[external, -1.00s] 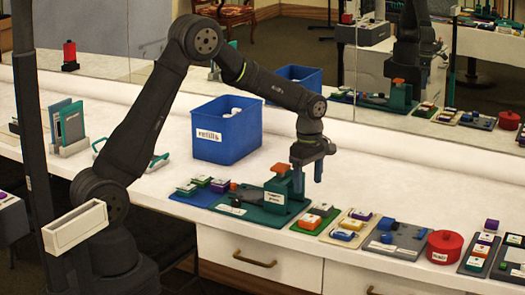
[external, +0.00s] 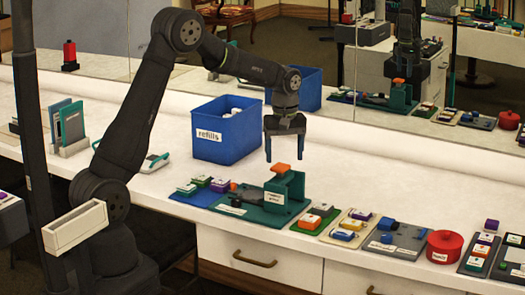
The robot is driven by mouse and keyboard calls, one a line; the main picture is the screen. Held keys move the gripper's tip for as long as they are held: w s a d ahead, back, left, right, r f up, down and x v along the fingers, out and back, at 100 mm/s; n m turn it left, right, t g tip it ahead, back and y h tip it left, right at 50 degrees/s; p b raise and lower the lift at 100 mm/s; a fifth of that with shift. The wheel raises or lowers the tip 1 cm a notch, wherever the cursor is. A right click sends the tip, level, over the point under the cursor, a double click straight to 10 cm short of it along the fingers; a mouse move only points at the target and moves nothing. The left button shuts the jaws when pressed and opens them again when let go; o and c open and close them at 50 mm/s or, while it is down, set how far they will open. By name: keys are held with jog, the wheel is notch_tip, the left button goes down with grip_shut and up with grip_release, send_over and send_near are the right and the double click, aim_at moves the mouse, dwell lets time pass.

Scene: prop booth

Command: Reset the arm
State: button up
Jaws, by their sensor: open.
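My gripper (external: 284,158) is open and empty, with its two dark blue fingers pointing down. It hangs in the air above and behind the teal press (external: 285,187) with the orange top, just right of the blue refills bin (external: 227,132). My arm arches up from the left over the counter. The fingers appear apart from the press.
Several coloured blocks on mats line the counter's front edge, with a red round container (external: 444,246) at the right. Booklets in a holder (external: 70,130) stand at the left. A mirror runs along the back. White counter behind the press is clear.

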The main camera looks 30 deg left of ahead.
jog(key=a+m, duration=0.4)
jog(key=a, duration=0.2)
dwell(0.3)
dwell(0.3)
jog(key=d+n, duration=0.7)
jog(key=d, duration=0.3)
jog(key=shift+s+f, duration=0.15)
jog(key=shift+s, duration=0.1)
dwell(0.5)
